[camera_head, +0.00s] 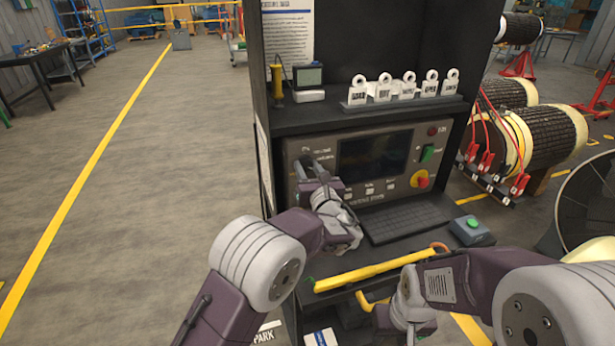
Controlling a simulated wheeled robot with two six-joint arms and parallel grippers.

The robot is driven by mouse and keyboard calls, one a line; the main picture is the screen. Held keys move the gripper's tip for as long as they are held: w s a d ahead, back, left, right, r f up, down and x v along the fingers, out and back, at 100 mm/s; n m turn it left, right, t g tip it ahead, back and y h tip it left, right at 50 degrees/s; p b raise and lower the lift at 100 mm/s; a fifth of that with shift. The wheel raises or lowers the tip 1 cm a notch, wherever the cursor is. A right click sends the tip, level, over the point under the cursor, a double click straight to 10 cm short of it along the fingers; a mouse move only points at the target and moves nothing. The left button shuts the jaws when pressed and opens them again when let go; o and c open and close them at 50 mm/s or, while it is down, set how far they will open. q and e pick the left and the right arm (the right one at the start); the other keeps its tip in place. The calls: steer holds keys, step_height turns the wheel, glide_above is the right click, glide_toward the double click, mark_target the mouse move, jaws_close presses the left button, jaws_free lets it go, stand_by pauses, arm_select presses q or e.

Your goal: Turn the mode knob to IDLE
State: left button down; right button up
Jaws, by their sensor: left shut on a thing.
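The console panel (375,190) stands upright in the cabinet, with a dark screen in its middle. My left gripper (312,168) reaches the left part of this panel. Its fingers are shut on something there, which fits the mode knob. The fingers cover the knob, so its pointer cannot be read. The small lettering around it, just above the fingers, is too blurred to read. My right gripper (385,318) is low at the front of the cabinet, below the desk edge. Its fingers are largely hidden, and I cannot tell whether they are open.
A red stop button (420,179) and a green switch (428,153) sit at the panel's right. A keyboard (405,222), a green-button box (471,230) and a yellow bar (375,270) lie on the desk. Tags (383,88) line the shelf. Floor at left is clear.

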arm_select(q)
steer(key=n+b, duration=0.7)
steer(key=b, duration=0.2)
steer(key=n+b, duration=0.7)
steer(key=b, duration=0.2)
steer(key=shift+f+y, duration=0.2)
steer(key=shift+y, duration=0.1)
steer(key=n+b, duration=0.2)
steer(key=shift+n, duration=0.4)
steer(key=n+b, duration=0.1)
steer(key=n, duration=0.1)
steer(key=shift+r+n+b, duration=0.1)
steer(key=shift+n+b, duration=0.2)
steer(key=shift+n, duration=0.1)
steer(key=n+b, duration=0.1)
steer(key=n, duration=0.2)
steer(key=shift+r, duration=0.1)
steer(key=shift+r+n+b, duration=0.1)
steer(key=shift+n+b, duration=0.35)
steer(key=shift+n, duration=0.85)
steer(key=c, duration=1)
jaws_free()
steer(key=shift+o, duration=0.2)
